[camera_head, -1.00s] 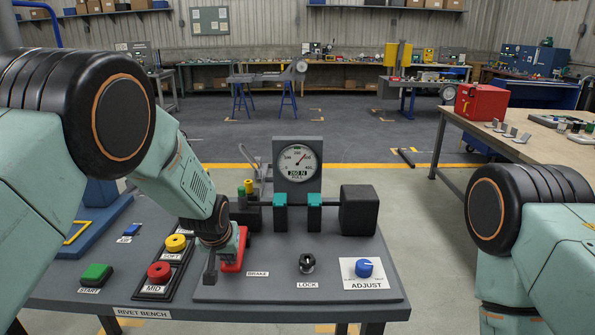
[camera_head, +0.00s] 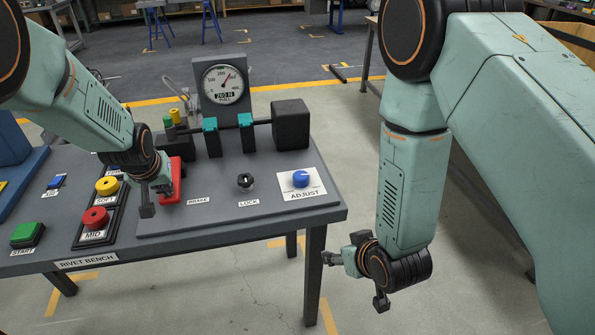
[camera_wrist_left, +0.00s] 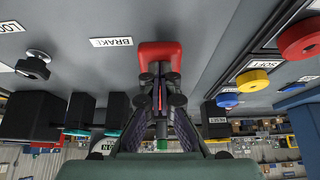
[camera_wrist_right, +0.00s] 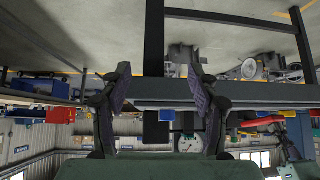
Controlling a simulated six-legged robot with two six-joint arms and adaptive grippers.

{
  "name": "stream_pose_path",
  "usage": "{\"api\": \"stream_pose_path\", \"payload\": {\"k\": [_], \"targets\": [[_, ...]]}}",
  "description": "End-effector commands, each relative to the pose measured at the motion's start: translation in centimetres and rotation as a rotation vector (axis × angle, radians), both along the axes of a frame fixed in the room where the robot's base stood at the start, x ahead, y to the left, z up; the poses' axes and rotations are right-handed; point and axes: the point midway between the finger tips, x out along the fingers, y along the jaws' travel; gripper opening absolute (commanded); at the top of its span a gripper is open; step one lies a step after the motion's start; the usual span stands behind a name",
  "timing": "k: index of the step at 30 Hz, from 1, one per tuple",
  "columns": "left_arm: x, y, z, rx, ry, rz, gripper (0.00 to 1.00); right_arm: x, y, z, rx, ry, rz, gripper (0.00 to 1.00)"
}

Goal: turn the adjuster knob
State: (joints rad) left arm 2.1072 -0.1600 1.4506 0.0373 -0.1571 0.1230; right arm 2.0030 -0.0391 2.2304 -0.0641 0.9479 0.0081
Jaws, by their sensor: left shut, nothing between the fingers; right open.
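The adjuster knob is a blue knob (camera_head: 300,179) on a white plate (camera_head: 313,192) marked ADJUST, at the right end of the bench panel. My left gripper (camera_head: 165,190) is shut at the red brake handle (camera_head: 174,178), left of the BRAKE label. In the left wrist view its closed fingertips (camera_wrist_left: 160,75) lie against or very near the red handle (camera_wrist_left: 160,52), with nothing between them. My right gripper (camera_head: 330,257) is open and empty, low beyond the bench's right edge, below the knob. In the right wrist view its fingers (camera_wrist_right: 160,85) stand wide apart.
The black LOCK knob (camera_head: 245,181) stands left of the plate. A gauge (camera_head: 225,83) reading about 260 N rises behind. START (camera_head: 27,234), MID (camera_head: 95,218) and SOFT (camera_head: 107,186) buttons lie at left. The bench's right edge (camera_head: 335,213) lies between my right gripper and the knob.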

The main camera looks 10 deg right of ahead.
Motion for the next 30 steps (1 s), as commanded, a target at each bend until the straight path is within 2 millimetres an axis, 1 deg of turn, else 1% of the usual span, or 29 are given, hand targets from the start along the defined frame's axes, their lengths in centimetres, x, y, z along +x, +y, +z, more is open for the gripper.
{"api": "stream_pose_path", "payload": {"k": [1, 3, 6, 9, 13, 17, 30], "targets": [[-0.1, 0.0, -0.2, 0.0, 0.004, 0.0, 0.0, 3.0, 0.6, 2.0, 0.006, -0.103, 0.018, 0.61], [-0.1, 0.0, -0.2, 0.0, 0.004, 0.0, 0.0, 6.3, 1.3, 4.6, 0.017, -0.228, 0.04, 0.61], [-0.1, 0.0, -0.2, 0.0, 0.004, 0.0, 0.0, 9.1, 2.0, 7.2, 0.035, -0.36, 0.06, 0.61], [-0.1, 0.0, -0.2, 0.0, 0.004, 0.0, 0.0, 10.2, 2.3, 8.5, 0.048, -0.43, 0.068, 0.61], [-0.1, 0.0, -0.2, 0.0, 0.004, 0.0, 0.0, 10.6, 2.5, 8.9, 0.055, -0.458, 0.071, 0.61], [-0.1, 0.0, -0.2, 0.0, 0.004, 0.0, 0.0, 11.6, 2.6, 8.5, 0.056, -0.459, 0.07, 0.61], [-0.1, 0.0, -0.2, 0.0, 0.004, 0.0, 0.0, 17.6, 3.6, 5.9, 0.055, -0.457, 0.07, 0.61]]}}
